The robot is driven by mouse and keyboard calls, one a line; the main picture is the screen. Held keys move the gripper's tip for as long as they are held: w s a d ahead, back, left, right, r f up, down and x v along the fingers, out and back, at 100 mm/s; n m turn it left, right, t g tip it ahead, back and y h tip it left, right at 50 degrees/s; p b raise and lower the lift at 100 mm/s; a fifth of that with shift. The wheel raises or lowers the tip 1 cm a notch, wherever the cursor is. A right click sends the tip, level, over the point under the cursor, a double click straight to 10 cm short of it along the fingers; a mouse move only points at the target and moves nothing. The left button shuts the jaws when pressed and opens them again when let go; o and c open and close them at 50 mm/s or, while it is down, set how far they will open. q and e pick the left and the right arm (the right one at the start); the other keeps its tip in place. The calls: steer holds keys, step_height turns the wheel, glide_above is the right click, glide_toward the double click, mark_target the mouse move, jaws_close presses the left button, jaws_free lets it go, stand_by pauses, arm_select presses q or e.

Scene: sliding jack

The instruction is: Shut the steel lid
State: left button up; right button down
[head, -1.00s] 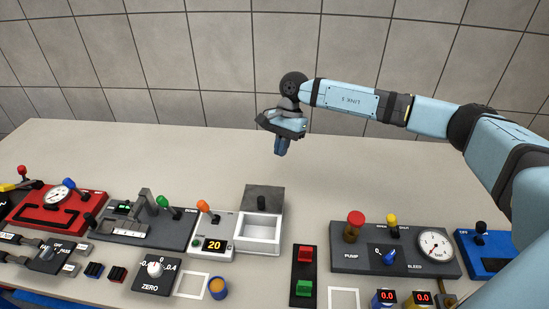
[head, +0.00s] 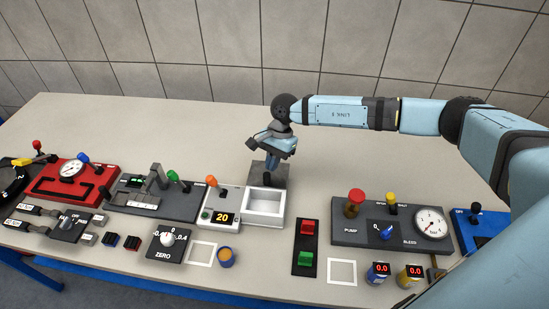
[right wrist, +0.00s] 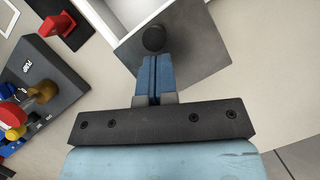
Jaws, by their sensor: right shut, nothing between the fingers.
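The steel lid (head: 256,169) is a dark grey square plate with a black knob (head: 267,180). It is slid back behind the open top of a white box (head: 265,221), whose inside shows. My right gripper (head: 267,163) is over the lid and hides part of it. In the right wrist view, its shut, empty blue fingers (right wrist: 154,60) point at the knob (right wrist: 154,38), just short of it in the picture. The lid (right wrist: 205,50) spreads around them there. I cannot tell whether the fingers touch the lid. My left gripper is out of view.
Left of the box is a panel with an orange lever and a display reading 20 (head: 221,218). A red and green switch block (head: 306,246) and a pump panel (head: 345,237) with a gauge lie to the right. The table behind the lid is bare.

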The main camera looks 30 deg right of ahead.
steer(key=shift+s, duration=0.1)
steer(key=s+a, duration=0.5)
steer(key=s, duration=0.2)
steer(key=shift+s+a+b, duration=0.35)
steer(key=shift+a, duration=0.05)
